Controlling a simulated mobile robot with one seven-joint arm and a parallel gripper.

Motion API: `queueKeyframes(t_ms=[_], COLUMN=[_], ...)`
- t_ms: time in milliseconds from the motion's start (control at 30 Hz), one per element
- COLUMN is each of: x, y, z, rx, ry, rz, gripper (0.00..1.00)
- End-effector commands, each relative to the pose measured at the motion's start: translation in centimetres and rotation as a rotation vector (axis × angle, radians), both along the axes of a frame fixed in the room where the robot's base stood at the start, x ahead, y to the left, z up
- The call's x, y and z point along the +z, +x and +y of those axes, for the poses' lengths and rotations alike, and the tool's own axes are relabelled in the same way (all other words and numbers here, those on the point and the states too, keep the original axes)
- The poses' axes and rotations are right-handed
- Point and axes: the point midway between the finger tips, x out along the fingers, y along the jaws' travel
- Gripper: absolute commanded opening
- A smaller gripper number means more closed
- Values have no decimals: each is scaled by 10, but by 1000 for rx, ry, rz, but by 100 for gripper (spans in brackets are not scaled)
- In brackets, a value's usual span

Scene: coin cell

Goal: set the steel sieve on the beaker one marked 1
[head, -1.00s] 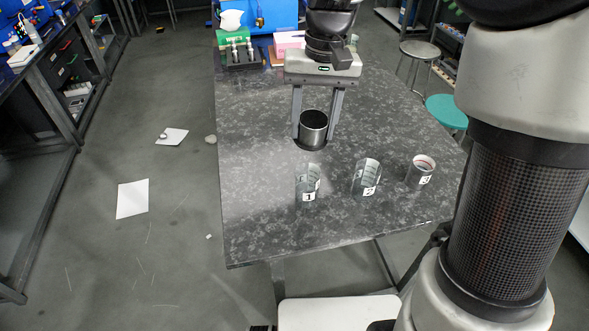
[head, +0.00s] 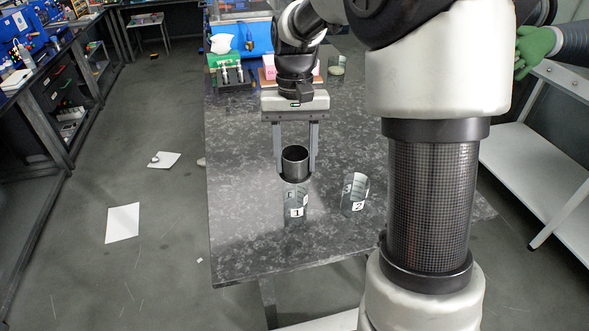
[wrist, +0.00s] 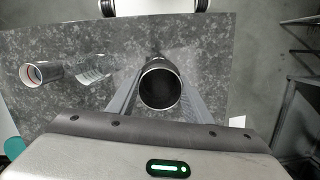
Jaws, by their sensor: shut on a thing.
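The steel sieve (head: 295,158), a dark open-topped metal cup, is held upright between the two fingers of my gripper (head: 296,172). In the wrist view the sieve (wrist: 160,87) shows from above, with its round mouth facing the camera. The beaker marked 1 (head: 297,202) is clear glass and stands on the table right below the sieve in the head view. The sieve's bottom appears close to its rim; I cannot tell whether they touch. In the wrist view the sieve hides most or all of this beaker.
The glass beaker marked 2 (head: 355,195) stands to the right on the speckled table (head: 240,235).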

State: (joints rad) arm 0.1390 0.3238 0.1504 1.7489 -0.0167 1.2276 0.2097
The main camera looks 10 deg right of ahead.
Motion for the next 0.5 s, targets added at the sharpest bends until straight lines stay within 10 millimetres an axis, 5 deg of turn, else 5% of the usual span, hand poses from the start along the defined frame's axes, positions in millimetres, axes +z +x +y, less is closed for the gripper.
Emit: queueKeyframes(t_ms=[200, 500], x=[-29, -31], y=[0, 0], z=[0, 0], rx=[0, 0], ry=[-1, 0], rz=[1, 0], gripper=[19, 19])
